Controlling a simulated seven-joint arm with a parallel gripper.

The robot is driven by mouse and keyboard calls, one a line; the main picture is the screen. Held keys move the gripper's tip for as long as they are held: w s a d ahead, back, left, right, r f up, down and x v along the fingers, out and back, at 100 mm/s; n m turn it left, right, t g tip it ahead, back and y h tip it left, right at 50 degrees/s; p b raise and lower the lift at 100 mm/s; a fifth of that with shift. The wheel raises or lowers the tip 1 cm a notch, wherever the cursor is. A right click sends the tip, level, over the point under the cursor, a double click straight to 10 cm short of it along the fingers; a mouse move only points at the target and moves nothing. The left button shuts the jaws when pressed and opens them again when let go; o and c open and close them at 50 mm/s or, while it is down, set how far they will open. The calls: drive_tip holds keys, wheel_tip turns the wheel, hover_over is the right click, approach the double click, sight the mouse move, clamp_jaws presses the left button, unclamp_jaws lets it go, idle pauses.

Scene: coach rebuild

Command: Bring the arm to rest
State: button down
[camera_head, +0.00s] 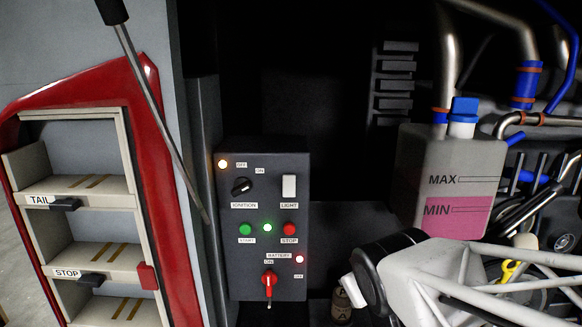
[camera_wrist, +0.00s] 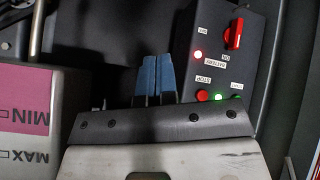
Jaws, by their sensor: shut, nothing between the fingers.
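My gripper (camera_wrist: 153,76) shows in the wrist view with its two blue fingers together and nothing between them. It is apart from the dark control panel (camera_wrist: 208,66), which stands to the right of the fingers there. In the head view my pale arm (camera_head: 440,275) reaches in from the lower right, and the fingertips cannot be made out. The control panel (camera_head: 276,215) is left of the arm, with a black ignition knob (camera_head: 241,186), a white light switch (camera_head: 289,186) and a red battery switch (camera_head: 269,283). Orange, green-white and red lamps glow on it.
A tank (camera_head: 450,150) with pink fluid and a blue cap stands close above my arm, with pipes and hoses (camera_head: 540,100) to its right. A red-framed rack (camera_head: 85,205) and a slanted rod (camera_head: 160,110) are at the left. A small canister (camera_head: 342,305) stands beside my arm.

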drive_tip(key=s+d+m+g, duration=0.5)
drive_tip(key=s, duration=0.7)
drive_tip(key=shift+s+f+g, duration=0.25)
drive_tip(key=shift+f+g, duration=0.1)
drive_tip(key=shift+g, duration=0.05)
drive_tip(key=shift+d, duration=0.1)
idle(2.1)
